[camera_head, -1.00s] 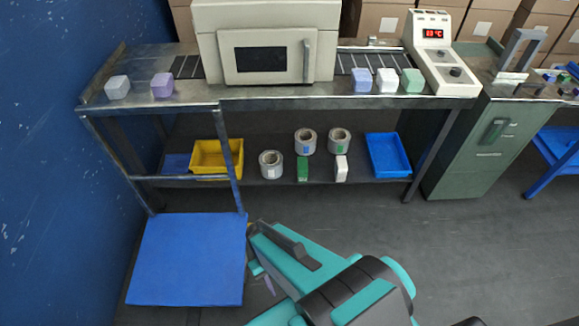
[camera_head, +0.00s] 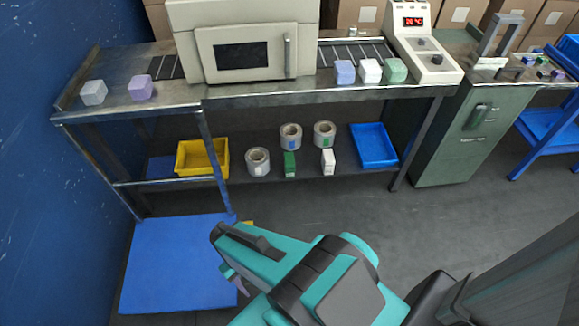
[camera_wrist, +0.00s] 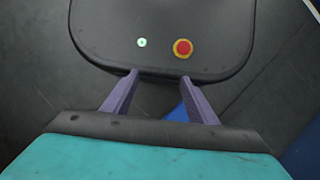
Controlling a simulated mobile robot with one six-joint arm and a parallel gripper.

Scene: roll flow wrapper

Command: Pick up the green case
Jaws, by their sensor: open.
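A pale green case (camera_head: 395,71) sits on the upper metal table at the right end of a row, right of a white case (camera_head: 369,71) and a blue case (camera_head: 344,72). A small darker green box (camera_head: 289,164) stands on the lower shelf, in front of the tape rolls. My gripper (camera_wrist: 160,82) is open and empty in the wrist view, its two purple fingers apart and pointing down over my own base. In the head view, it is mostly hidden behind my teal arm, low in front of the table and well away from both green things.
The upper table (camera_head: 270,95) also carries a beige oven-like machine (camera_head: 240,45), a grey case (camera_head: 93,92), a purple case (camera_head: 141,88) and a control box (camera_head: 425,50). Yellow (camera_head: 202,157) and blue (camera_head: 374,146) bins stand below. A blue mat (camera_head: 175,265) lies left; the floor right is open.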

